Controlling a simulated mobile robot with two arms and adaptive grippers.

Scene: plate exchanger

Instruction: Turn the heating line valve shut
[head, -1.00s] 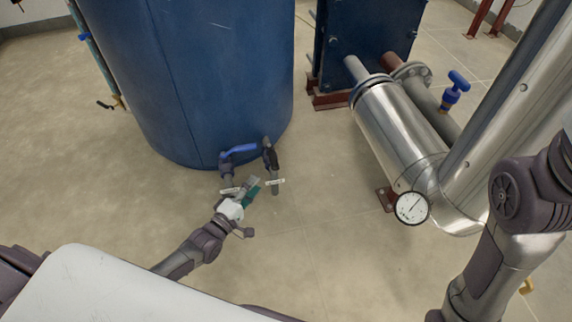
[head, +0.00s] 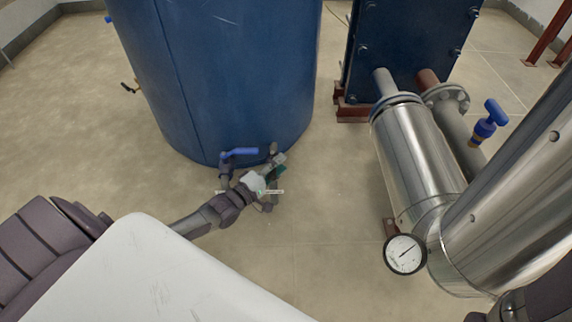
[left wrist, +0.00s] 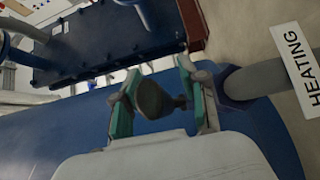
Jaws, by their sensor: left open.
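The heating line valve has a dark handle (left wrist: 153,100), seen nearly end-on in the left wrist view. The white label reading HEATING (left wrist: 299,65) is on the grey pipe (left wrist: 256,79) beside it. My left gripper (left wrist: 158,70) is open, with one green-padded finger on either side of the handle; I cannot tell whether either finger touches it. In the head view my left gripper (head: 278,166) is at the right-hand pipe low on the blue tank and hides most of the valve. My right gripper is out of view.
A steel-clad pipe (head: 415,150) with a dial gauge (head: 405,254) stands to the right. Another blue valve (head: 488,124) is farther right. The floor (head: 300,240) between is clear.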

